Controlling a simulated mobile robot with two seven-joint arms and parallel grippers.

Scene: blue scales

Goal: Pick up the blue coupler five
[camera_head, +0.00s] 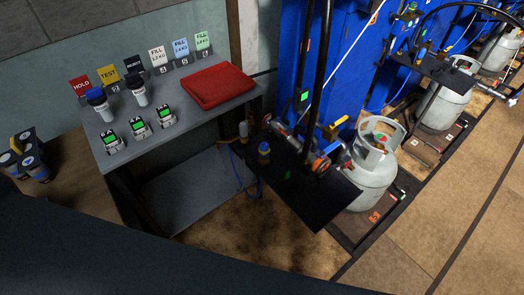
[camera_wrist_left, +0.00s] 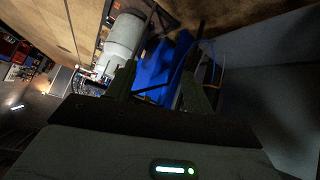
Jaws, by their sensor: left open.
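No label reading "five" is legible, so I cannot tell which coupler is number five. A smaller blue-topped fitting (camera_head: 264,151) is at the black platform by the blue cabinet. In the left wrist view my left gripper (camera_wrist_left: 158,86) is open, its two dark fingers apart with nothing seen held between them. A blue surface and a pale gas cylinder (camera_wrist_left: 124,38) show beyond the fingers. Neither gripper shows in the head view.
The grey table (camera_head: 195,112) carries several small tagged devices, label cards and a folded red cloth (camera_head: 218,85). Several dark cylinders (camera_head: 32,163) stand on a wooden surface at left. A gas cylinder (camera_head: 372,175) stands by the black platform (camera_head: 315,205). Brown floor lies open at right.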

